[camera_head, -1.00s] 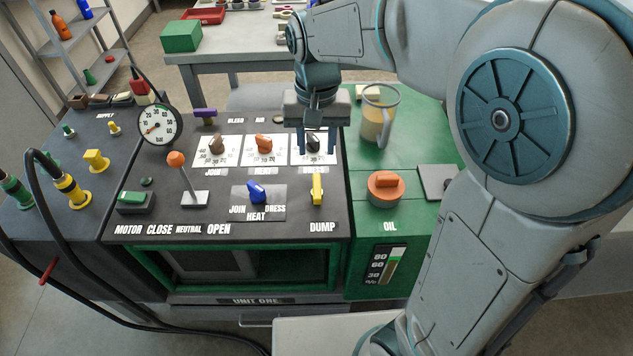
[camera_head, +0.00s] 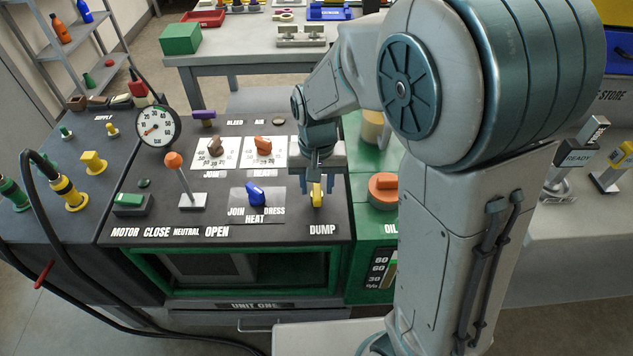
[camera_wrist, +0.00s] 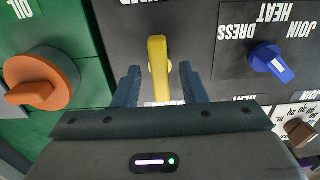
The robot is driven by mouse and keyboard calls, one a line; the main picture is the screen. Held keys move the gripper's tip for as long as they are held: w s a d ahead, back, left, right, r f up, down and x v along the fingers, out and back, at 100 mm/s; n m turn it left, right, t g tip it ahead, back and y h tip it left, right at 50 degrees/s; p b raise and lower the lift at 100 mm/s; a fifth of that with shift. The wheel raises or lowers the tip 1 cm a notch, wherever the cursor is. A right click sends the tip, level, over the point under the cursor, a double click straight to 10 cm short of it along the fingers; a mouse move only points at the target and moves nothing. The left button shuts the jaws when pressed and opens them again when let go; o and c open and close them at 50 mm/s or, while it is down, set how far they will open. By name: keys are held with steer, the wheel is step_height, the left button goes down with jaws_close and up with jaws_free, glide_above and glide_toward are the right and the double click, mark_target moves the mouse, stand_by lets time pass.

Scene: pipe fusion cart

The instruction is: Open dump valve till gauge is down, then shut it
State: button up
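The yellow dump valve handle (camera_head: 317,197) is above the DUMP label at the panel's front right; its lever points front to back. My gripper (camera_head: 315,188) is over it, pointing down. In the wrist view the handle (camera_wrist: 158,66) lies between the two fingertips of my gripper (camera_wrist: 158,76), with a gap on each side. The gripper is open and holds nothing. The round bar gauge (camera_head: 158,126) stands at the panel's back left, its needle toward the lower left; the exact reading is too small to tell.
The blue JOIN/HEAT/DRESS selector (camera_head: 257,194) is left of the handle. The orange oil cap (camera_head: 383,187) is to its right. An orange-knobbed lever (camera_head: 174,161) stands farther left.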

mark_target(316, 187)
jaws_close()
steer(key=shift+n, duration=0.5)
jaws_free()
steer(key=shift+r, duration=0.1)
step_height(316, 187, up, 14)
steer(key=p, duration=0.1)
steer(key=shift+f, duration=0.2)
